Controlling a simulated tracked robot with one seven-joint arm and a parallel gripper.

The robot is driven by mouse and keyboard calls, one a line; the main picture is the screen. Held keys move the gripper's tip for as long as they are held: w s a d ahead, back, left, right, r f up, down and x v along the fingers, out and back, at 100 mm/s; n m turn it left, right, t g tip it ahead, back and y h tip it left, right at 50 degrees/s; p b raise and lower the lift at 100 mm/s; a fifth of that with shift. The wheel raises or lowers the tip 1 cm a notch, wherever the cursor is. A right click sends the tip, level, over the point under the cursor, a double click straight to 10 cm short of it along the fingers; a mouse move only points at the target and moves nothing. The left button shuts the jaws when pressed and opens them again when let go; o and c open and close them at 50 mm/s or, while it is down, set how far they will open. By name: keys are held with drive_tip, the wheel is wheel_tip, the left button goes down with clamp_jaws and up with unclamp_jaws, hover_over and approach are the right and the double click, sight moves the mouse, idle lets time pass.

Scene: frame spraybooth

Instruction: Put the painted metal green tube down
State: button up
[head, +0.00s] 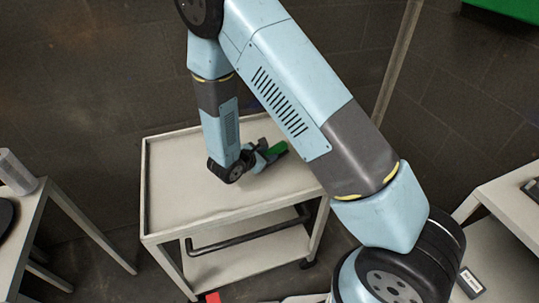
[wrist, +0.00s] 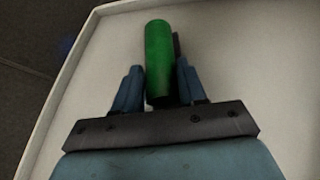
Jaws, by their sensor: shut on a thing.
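The green tube (wrist: 158,60) is between the two fingers of my gripper (wrist: 158,88) in the wrist view, which is shut on it. In the head view the tube (head: 278,149) shows as a small green piece at the end of my gripper (head: 266,152), low over the right part of the pale cart top (head: 180,190). My arm hides part of the cart top. I cannot tell whether the tube touches the surface.
The cart top has a raised rim and is bare to the left of my gripper. A table with a grey cylinder (head: 17,172) stands at the left. Another table (head: 511,205) stands at the right. A red object (head: 213,297) is low at the bottom edge.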

drive_tip(key=shift+a+f, duration=0.1)
drive_tip(key=shift+f, duration=0.3)
drive_tip(key=o, duration=1.1)
drive_tip(key=shift+o, duration=0.2)
drive_tip(key=shift+s, duration=0.1)
drive_tip(key=v, duration=1.2)
drive_tip(key=s+d+r+m+g, duration=0.2)
drive_tip(key=d+r+m+g, duration=0.5)
drive_tip(key=d+r+m, duration=0.9)
drive_tip(key=s+d+r+m+t+y, duration=0.1)
drive_tip(key=s+d+r+m+y, duration=0.1)
drive_tip(key=s+d+r, duration=0.2)
drive_tip(key=s+d+r+m+t+y, duration=0.1)
drive_tip(key=s+d+r+m+y, duration=0.2)
drive_tip(key=r, duration=0.6)
drive_tip(key=s+d+r+m+t+y, duration=0.1)
drive_tip(key=s+d+r+m+y, duration=0.2)
drive_tip(key=s+r, duration=0.3)
drive_tip(key=shift+s+d+r, duration=0.3)
drive_tip(key=shift+s+d, duration=0.5)
